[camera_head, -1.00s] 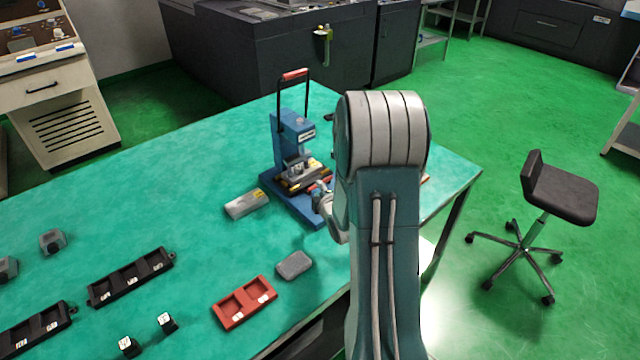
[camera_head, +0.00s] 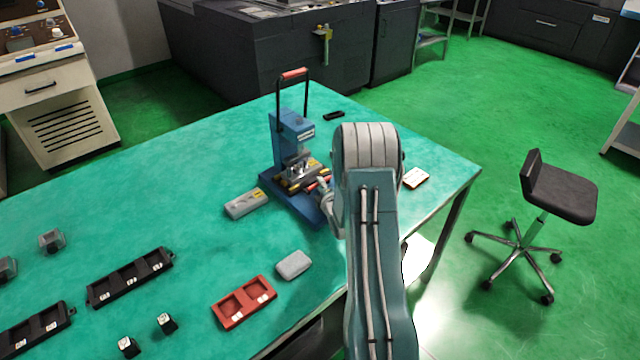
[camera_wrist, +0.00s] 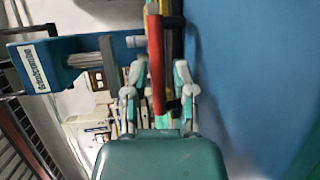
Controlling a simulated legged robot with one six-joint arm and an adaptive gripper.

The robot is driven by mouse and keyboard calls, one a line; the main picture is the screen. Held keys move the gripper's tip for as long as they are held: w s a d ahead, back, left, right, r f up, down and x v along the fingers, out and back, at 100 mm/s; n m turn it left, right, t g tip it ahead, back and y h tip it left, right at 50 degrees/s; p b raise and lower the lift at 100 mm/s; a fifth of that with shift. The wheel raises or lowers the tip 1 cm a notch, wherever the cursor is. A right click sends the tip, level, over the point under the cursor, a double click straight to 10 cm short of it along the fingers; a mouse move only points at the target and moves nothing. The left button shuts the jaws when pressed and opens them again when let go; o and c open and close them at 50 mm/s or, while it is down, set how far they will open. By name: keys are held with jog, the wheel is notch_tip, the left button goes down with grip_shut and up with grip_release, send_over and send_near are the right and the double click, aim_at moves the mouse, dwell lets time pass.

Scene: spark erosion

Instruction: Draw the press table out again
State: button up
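The blue press (camera_head: 290,130) stands on the green bench, with a tall black lever ending in a red grip (camera_head: 295,74). Its table (camera_head: 302,180), with yellow-and-black marks, sits low at the front of the press, under the head. A red bar handle (camera_wrist: 156,68) shows upright in the wrist view. My gripper (camera_wrist: 159,85) has one finger on each side of this handle, with visible gaps, so it looks open around it. In the head view my gripper (camera_head: 326,190) is at the press front, partly hidden by my arm.
A grey-yellow block (camera_head: 246,203), a grey rounded block (camera_head: 293,265) and a red two-pocket tray (camera_head: 244,302) lie left and in front of the press. Black trays (camera_head: 131,277) lie further left. A white card (camera_head: 416,178) lies right of my arm. A stool (camera_head: 560,190) stands beyond the bench.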

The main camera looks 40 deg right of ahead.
jog(key=shift+x, duration=0.85)
grip_shut()
jog(key=s, duration=1.2)
jog(key=shift+s+d+f, duration=0.1)
jog(key=shift+s+d, duration=0.3)
grip_release()
